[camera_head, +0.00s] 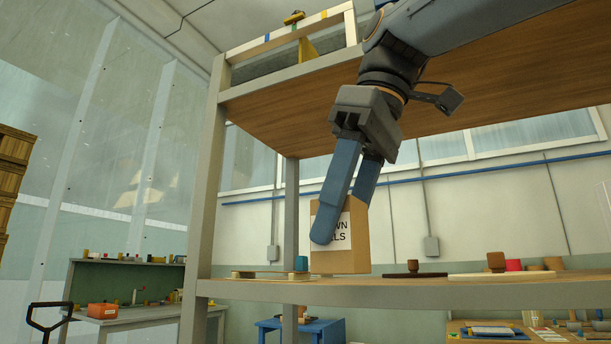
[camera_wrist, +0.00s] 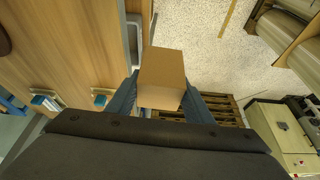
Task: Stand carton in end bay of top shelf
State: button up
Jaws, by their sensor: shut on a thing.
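My gripper (camera_head: 341,222) is shut on a brown carton (camera_head: 352,252) with a white label, partly covered by the near finger. The carton is upright, just above the lower board's front edge in the picture. In the wrist view the carton (camera_wrist: 162,72) sits between both fingers, with floor beyond it and shelf boards to its left. The top shelf (camera_head: 290,105) is above the gripper, seen from below. At its left end a front rail (camera_head: 280,38) carries blue, green and yellow marks, with a yellow upright piece (camera_head: 306,48) behind. The bay floor is hidden.
The lower shelf (camera_head: 430,292) holds small items, including a blue cup (camera_head: 301,263), a dark tray (camera_head: 415,274) and a pale board (camera_head: 500,277). A shelf post (camera_head: 205,190) stands left of the carton. A wooden pallet (camera_wrist: 228,110) lies below on the floor.

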aim_at(266, 113)
jog(key=u, duration=2.75)
jog(key=i, duration=1.9)
jog(key=z, duration=3.1)
jog(key=i, duration=0.5)
jog(key=z, duration=0.1)
